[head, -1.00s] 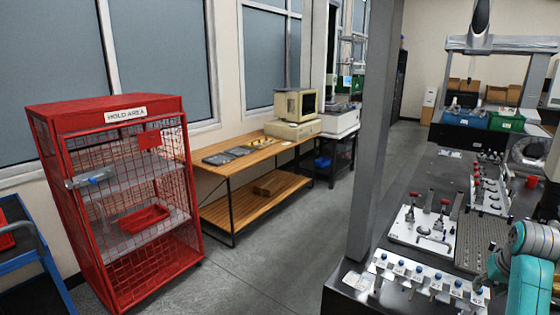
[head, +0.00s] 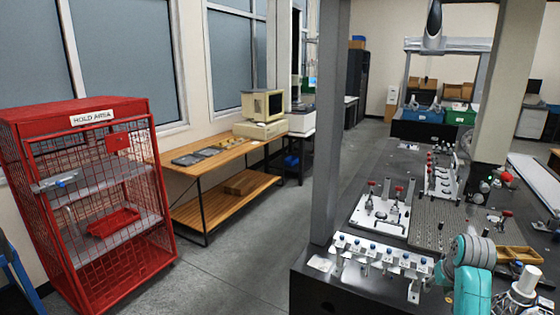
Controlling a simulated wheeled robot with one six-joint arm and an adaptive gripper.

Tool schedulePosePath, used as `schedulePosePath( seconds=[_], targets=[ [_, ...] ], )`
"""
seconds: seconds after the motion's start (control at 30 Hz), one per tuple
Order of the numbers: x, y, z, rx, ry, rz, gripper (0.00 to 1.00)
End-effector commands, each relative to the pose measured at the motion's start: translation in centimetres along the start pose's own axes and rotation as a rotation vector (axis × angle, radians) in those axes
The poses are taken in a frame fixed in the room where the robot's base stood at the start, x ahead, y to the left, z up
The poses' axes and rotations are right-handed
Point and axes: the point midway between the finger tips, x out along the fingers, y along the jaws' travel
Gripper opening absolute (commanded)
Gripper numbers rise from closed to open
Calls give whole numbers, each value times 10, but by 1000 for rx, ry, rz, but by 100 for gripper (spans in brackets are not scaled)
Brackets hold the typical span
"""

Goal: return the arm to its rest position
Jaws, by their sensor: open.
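My arm shows at the lower right of the head view as a teal and grey link (head: 468,262) over the near right part of the dark machine table (head: 310,285). The end of the arm is outside the picture or hidden, so my gripper is not seen. A silver, round-topped part (head: 522,290) stands just right of the arm; I cannot tell what it belongs to.
A grey column (head: 328,130) rises at the table's left edge. A rack with blue-topped pieces (head: 385,256), a white fixture plate (head: 380,216) and a wooden tray (head: 517,259) lie near my arm. A red hold-area cage (head: 85,200) stands left; open floor (head: 235,265) lies between.

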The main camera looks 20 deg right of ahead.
Motion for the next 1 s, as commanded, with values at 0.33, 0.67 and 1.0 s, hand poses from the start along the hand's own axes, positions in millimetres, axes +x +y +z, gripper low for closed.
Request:
schedulePosePath(
  seconds=[0.33, 0.67, 1.0],
  targets=[
    [56, -56, 64, -52, 81, -25, 45],
    [97, -121, 165, -122, 211, -67, 45],
    [94, -166, 274, -191, 345, -124, 45]
  ],
)
